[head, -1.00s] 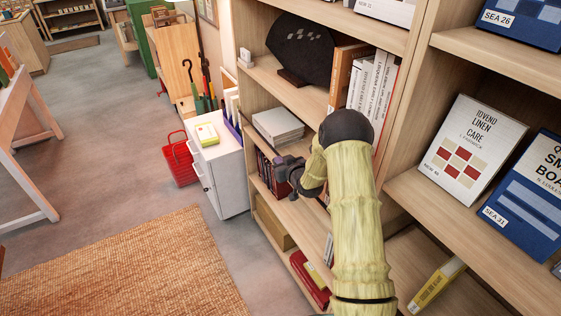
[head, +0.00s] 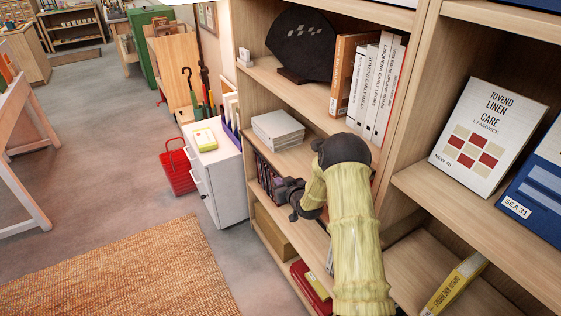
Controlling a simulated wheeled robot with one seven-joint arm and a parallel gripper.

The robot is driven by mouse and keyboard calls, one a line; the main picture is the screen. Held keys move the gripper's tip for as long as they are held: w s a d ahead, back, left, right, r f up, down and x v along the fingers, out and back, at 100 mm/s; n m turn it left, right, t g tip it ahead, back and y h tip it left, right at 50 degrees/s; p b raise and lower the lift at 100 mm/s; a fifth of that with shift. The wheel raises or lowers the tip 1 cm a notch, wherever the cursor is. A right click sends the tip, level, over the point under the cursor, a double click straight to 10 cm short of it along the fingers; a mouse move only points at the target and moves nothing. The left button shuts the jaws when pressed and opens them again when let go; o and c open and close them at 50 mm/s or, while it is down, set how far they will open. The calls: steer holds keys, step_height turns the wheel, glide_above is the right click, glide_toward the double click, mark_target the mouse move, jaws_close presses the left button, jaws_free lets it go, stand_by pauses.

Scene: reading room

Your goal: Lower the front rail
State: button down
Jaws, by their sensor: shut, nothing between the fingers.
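I cannot make out a separate front rail in the head view. The wooden bookcase (head: 405,120) fills the right half, with open shelves. My gripper (head: 284,189) is shut and empty, small and dark, in front of a row of dark books (head: 264,172) on a lower shelf at the bookcase's left part. Whether it touches the shelf or books, I cannot tell. My pale ribbed arm hides part of the lower shelves.
A white drawer cabinet (head: 222,180) and a red basket (head: 178,172) stand left of the bookcase. A grey book stack (head: 277,130) lies on the shelf above my gripper. A woven rug (head: 125,272) covers the floor at lower left. Grey floor (head: 95,140) beyond is clear.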

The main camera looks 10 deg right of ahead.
steer(key=shift+s+f, duration=0.1)
steer(key=w+r+p+v, duration=0.1)
steer(key=r+v, duration=0.2)
steer(key=v, duration=0.9)
steer(key=shift+s+p, duration=0.35)
steer(key=shift+r, duration=0.1)
